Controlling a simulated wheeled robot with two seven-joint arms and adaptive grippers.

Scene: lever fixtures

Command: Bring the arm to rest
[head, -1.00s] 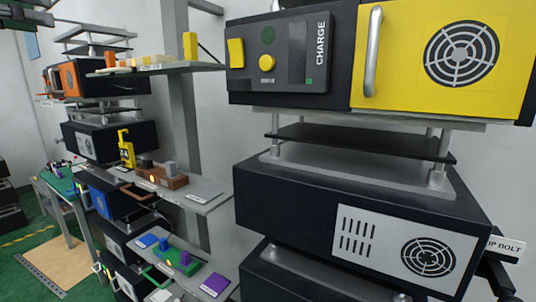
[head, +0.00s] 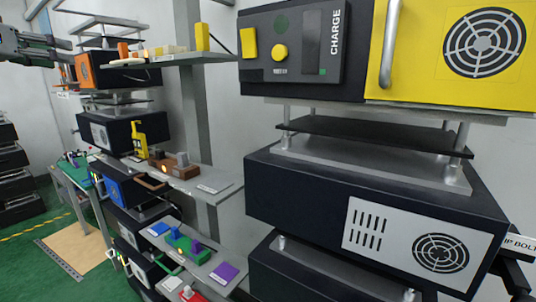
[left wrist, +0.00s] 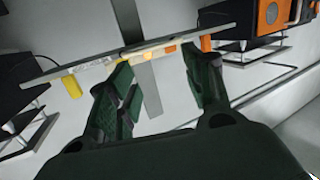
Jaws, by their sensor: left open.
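My left gripper (head: 60,48) is at the upper left of the head view, raised in front of the wall and left of the shelf. In the left wrist view its two dark green fingers (left wrist: 158,75) are spread apart with nothing between them. Beyond them is the shelf (left wrist: 135,60) with small yellow, white and orange parts on it. The fingers look clear of the shelf. My right gripper is not in view.
The yellow-fronted box with the CHARGE panel (head: 335,50) and the stacked black boxes (head: 310,195) fill the right side. The shelf (head: 170,61), a lower shelf (head: 215,186) and an orange box (head: 90,72) are at left. Green floor (head: 30,240) is open at lower left.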

